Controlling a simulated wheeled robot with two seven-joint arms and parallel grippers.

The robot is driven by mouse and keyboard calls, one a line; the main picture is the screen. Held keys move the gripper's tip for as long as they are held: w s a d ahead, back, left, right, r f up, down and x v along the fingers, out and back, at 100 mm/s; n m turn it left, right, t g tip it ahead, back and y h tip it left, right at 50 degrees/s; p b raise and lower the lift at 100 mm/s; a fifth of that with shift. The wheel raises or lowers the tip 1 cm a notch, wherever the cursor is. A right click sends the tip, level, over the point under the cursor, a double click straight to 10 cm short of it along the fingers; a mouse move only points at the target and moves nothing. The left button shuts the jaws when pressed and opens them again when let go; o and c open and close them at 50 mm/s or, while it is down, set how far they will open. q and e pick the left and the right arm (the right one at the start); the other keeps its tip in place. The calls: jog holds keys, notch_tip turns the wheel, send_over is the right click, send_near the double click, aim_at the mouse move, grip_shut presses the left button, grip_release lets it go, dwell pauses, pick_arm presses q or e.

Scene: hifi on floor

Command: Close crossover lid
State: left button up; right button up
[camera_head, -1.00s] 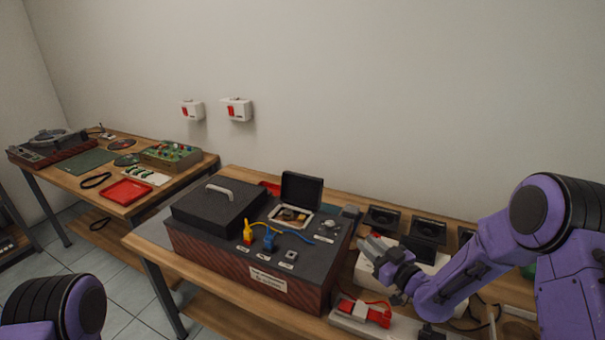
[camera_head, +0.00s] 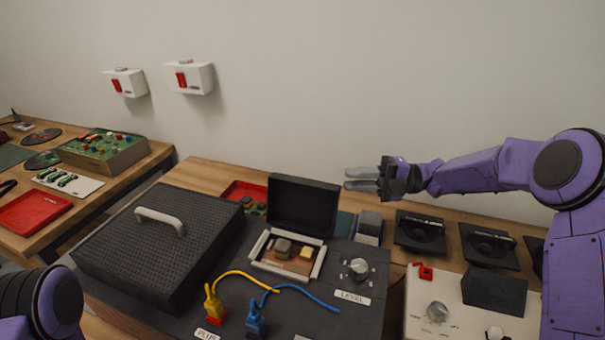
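The crossover lid (camera_head: 304,206) is a small dark panel standing upright, open, at the back of the crossover compartment. The compartment's pale frame (camera_head: 265,246) lies in the top of the dark hifi box, with brown and tan parts inside it. My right gripper (camera_head: 346,180) is to the right of the lid and a little higher, its fingers pointing left toward it. The two fingers show a gap between them, and nothing is held. It looks apart from the lid. My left gripper is out of view; only part of my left arm shows at the lower left.
A large black cover with a white handle (camera_head: 160,220) lies left of the compartment. Yellow (camera_head: 212,303) and blue (camera_head: 255,319) plugs with cables stand in front. A LEVEL knob (camera_head: 357,268) sits to the right. Black speaker units (camera_head: 420,232) line the back right.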

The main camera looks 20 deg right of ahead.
aim_at(311, 181)
jog(key=p+x, duration=0.1)
jog(key=x, duration=0.2)
jog(key=p+x, duration=0.1)
jog(key=x, duration=0.2)
jog(key=p+x, duration=0.1)
jog(key=x, duration=0.3)
jog(key=shift+s+r, duration=0.2)
jog(key=shift+s, duration=0.15)
jog(key=shift+s+a+r, duration=0.1)
jog(key=shift+a, duration=0.15)
jog(key=shift+c, duration=0.3)
grip_shut()
